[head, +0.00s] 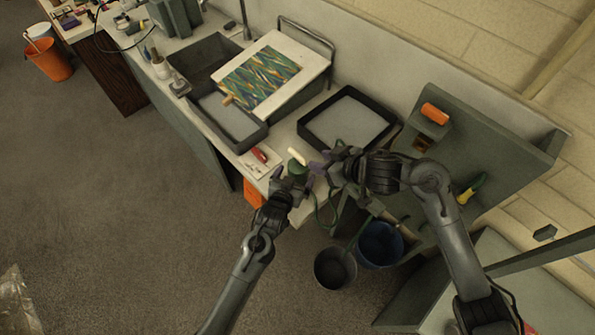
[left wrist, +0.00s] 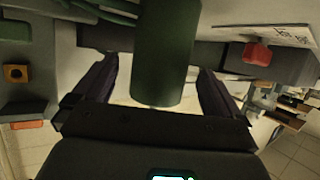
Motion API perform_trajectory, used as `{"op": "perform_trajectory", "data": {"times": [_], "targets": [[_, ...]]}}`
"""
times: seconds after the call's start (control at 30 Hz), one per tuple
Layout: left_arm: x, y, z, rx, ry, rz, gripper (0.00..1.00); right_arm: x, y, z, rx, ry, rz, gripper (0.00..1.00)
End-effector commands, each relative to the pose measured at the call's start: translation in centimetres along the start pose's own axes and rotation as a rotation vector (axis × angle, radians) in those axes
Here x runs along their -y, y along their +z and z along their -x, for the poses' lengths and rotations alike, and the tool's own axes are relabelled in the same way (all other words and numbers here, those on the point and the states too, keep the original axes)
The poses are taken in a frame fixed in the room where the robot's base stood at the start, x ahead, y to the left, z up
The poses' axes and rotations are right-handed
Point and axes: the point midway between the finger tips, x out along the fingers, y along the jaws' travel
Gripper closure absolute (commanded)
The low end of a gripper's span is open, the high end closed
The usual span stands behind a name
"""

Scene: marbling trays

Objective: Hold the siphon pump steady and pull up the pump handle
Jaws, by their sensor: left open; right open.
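The siphon pump shows in the head view as a small green body (head: 295,166) with a cream handle (head: 297,156) on top, at the front edge of the counter. In the left wrist view the green pump body (left wrist: 165,50) stands between the two dark fingers of my left gripper (left wrist: 155,72). The gripper is open, with a gap on each side of the body. In the head view my left gripper (head: 291,175) partly hides the pump. My right gripper (head: 326,164) is open just right of the cream handle and holds nothing.
A black-rimmed tray (head: 308,138) lies behind the grippers. A grey tray (head: 262,136) and a board with a marbled sheet (head: 322,62) are farther left. A red-handled tool (head: 259,155) lies near the pump. Two buckets (head: 335,268) (head: 380,244) stand below, with green hose nearby.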

Motion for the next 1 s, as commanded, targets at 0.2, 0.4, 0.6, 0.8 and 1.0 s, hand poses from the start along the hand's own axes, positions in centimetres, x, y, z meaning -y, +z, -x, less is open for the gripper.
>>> {"op": "perform_trajectory", "data": {"times": [0.2, 0.4, 0.6, 0.8, 1.0], "targets": [[0.0, -0.1, -2.1, 0.0, 0.0, 0.0, 0.01, 0.0, 0.0, 0.0, 0.0, 0.0, 0.0, 0.57], [0.0, 0.0, -2.9, 0.0, 0.0, 0.001, 0.01, 0.0, 0.0, 0.0, 0.0, 0.0, 0.0, 0.57], [0.0, 0.0, -3.0, 0.0, 0.0, 0.001, 0.01, 0.0, 0.0, 0.0, 0.0, 0.0, 0.0, 0.57], [0.0, 0.0, -3.0, 0.0, 0.0, 0.001, 0.13, 0.0, 0.0, 0.0, 0.0, 0.0, 0.0, 0.57], [0.0, 0.0, -3.0, 0.0, 0.0, 0.001, 0.44, 0.0, 0.0, 0.0, 0.0, 0.0, 0.0, 0.57]]}}
